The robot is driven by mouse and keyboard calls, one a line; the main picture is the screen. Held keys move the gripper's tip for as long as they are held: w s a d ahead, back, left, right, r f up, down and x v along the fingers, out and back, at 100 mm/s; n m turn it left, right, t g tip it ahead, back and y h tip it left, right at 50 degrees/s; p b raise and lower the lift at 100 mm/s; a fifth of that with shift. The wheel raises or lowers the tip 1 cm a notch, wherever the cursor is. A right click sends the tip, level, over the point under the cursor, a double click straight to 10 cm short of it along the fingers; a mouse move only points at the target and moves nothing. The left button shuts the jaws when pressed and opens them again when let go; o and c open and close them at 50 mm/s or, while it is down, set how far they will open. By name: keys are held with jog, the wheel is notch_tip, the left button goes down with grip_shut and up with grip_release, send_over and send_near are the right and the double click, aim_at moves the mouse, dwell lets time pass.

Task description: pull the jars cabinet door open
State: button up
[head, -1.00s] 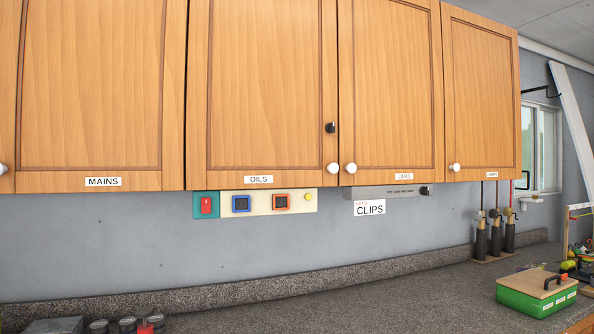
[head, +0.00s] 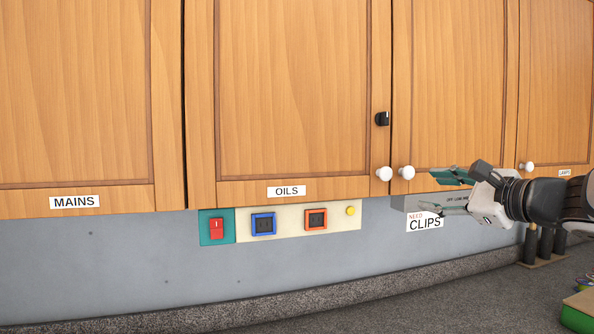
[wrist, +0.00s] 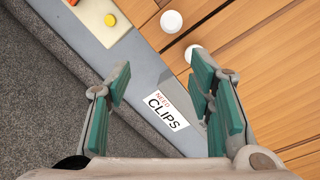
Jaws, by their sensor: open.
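The jars cabinet door (head: 450,90) is a shut wooden panel right of the oils door. Its round white knob (head: 407,172) is at the door's lower left corner. In the wrist view the knob (wrist: 192,52) shows beside the tip of the right-hand finger, partly covered by it. My gripper (head: 440,190) is open and empty, with green pads, reaching in from the right just right of the knob. It hides the jars label. In the wrist view my gripper (wrist: 160,68) has its fingers spread, with the knob not between them. I cannot tell whether the finger touches the knob.
The oils door (head: 290,90) has its own white knob (head: 384,173) close left of the jars knob, and a black latch (head: 382,119). A switch panel (head: 290,222) and a "need clips" sign (head: 424,221) are below the cabinets. The lamps door (head: 555,80) is at right.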

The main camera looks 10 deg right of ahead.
aim_at(411, 174)
jog(key=w+d+r+m+t+h, duration=0.1)
jog(key=d+r+m+h, duration=0.1)
jog(key=d, duration=0.2)
jog(key=w, duration=0.4)
jog(key=w+a+p, duration=0.1)
jog(key=w, duration=0.3)
jog(key=w+a+p, duration=0.1)
jog(key=w, duration=0.4)
jog(key=shift+a, duration=0.15)
grip_shut()
